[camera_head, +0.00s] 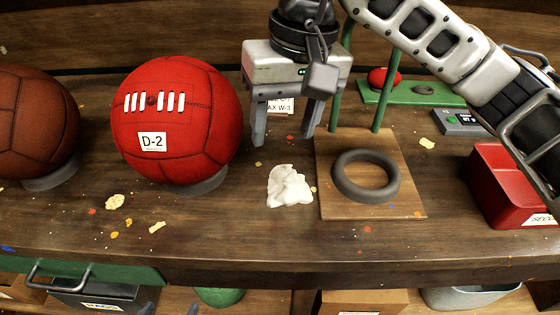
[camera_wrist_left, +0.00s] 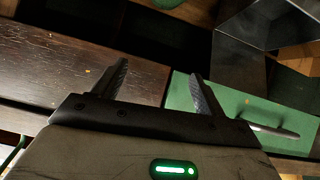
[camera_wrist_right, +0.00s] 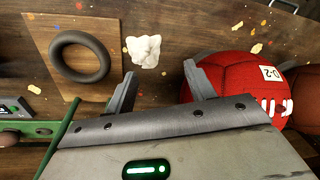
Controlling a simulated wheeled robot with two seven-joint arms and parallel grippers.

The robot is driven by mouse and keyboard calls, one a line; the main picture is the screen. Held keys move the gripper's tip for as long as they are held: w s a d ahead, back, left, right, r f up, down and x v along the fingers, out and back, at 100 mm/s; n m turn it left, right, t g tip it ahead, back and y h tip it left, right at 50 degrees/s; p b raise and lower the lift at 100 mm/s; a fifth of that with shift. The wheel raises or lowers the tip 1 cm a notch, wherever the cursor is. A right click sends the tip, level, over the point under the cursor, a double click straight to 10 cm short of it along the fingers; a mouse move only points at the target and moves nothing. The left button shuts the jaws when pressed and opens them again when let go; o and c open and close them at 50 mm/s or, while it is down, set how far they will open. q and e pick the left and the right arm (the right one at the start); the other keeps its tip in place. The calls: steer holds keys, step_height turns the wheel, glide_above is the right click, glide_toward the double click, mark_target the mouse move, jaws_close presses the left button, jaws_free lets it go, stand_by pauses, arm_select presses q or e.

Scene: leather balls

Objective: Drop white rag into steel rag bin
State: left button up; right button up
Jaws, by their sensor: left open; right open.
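The crumpled white rag (camera_head: 288,187) lies on the workbench between the red ball and a wooden board. In the right wrist view the rag (camera_wrist_right: 143,50) lies just beyond the fingertips, nearer the left one. My right gripper (camera_head: 284,140) is open and empty, pointing down behind the rag, apart from it. A light grey metal bin (camera_head: 470,297) sits below the bench at right, partly cut off; I cannot read a bin label.
A red ball (camera_head: 178,120) marked D-2 and a brown ball (camera_head: 35,125) stand at left. A dark ring (camera_head: 338,185) lies on the wooden board (camera_head: 400,208). A red box (camera_head: 500,190) is at right. A green drawer (camera_head: 130,270) and a dark bin (camera_head: 110,297) are below the bench.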

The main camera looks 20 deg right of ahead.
steer(key=w+d+h, duration=0.1)
steer(key=d, duration=0.1)
steer(key=t, duration=0.1)
glide_toward(290, 172)
steer(key=f, duration=0.3)
steer(key=w+f, duration=0.1)
steer(key=f, duration=0.1)
steer(key=shift+a+f, duration=0.1)
steer(key=shift+a, duration=0.15)
steer(key=shift+w+f+p, duration=0.15)
steer(key=shift+f+p, duration=0.1)
steer(key=shift+f, duration=1.1)
steer(key=shift+w+f+p, duration=0.15)
steer(key=shift+f+p, duration=0.05)
steer(key=shift+f, duration=1.15)
steer(key=c, duration=1.1)
steer(key=shift+c, duration=0.3)
steer(key=shift+r, duration=0.15)
